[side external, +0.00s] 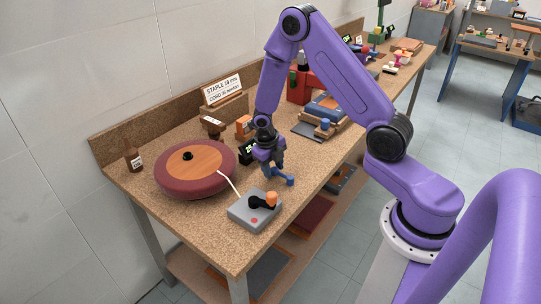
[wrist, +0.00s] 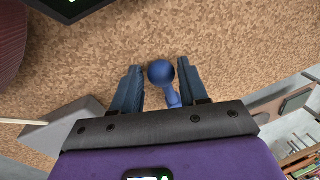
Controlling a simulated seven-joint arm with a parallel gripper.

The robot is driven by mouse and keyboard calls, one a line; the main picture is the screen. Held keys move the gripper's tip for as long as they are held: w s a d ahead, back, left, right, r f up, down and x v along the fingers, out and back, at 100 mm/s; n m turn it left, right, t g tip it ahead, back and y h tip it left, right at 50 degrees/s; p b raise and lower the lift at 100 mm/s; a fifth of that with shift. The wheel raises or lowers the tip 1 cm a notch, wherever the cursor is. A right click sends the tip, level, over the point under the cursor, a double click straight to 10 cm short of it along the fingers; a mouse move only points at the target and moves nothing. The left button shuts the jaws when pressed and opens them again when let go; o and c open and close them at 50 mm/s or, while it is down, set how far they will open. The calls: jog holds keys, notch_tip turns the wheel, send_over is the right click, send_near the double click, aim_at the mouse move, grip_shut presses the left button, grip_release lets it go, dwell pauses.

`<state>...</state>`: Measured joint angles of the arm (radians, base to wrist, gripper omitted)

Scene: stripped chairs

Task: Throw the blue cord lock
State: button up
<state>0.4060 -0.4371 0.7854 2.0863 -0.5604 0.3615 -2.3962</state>
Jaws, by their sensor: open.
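The blue cord lock shows as a blue ball knob (wrist: 161,73) on a short blue stem in the wrist view. In the side view its blue end (side external: 289,181) sticks out just below my gripper (side external: 272,168), near the table's front edge. In the wrist view my gripper (wrist: 158,76) is open, with one finger on each side of the ball and small gaps showing. The stem runs back toward the palm, and its lower part is hidden. I cannot tell whether either finger touches it.
A grey box (side external: 243,217) with an orange-knobbed black lever (side external: 262,201) stands close by, joined by a white cord (side external: 229,183) to a round maroon seat (side external: 166,183). A small black display (side external: 246,153) stands behind my gripper. The speckled table is bare around the fingers.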

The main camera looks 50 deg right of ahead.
jog(key=a+r, duration=0.3)
jog(key=r, duration=1.4)
jog(key=shift+w+a, duration=0.15)
jog(key=shift+w, duration=0.15)
jog(key=s+a+r+m+y, duration=0.1)
jog(key=s+a+r+m, duration=0.2)
jog(key=s+a+m, duration=0.7)
jog(key=s+r+m+y, duration=0.1)
jog(key=s+m, duration=1)
jog(key=s, duration=0.7)
jog(key=shift+t+y, duration=0.3)
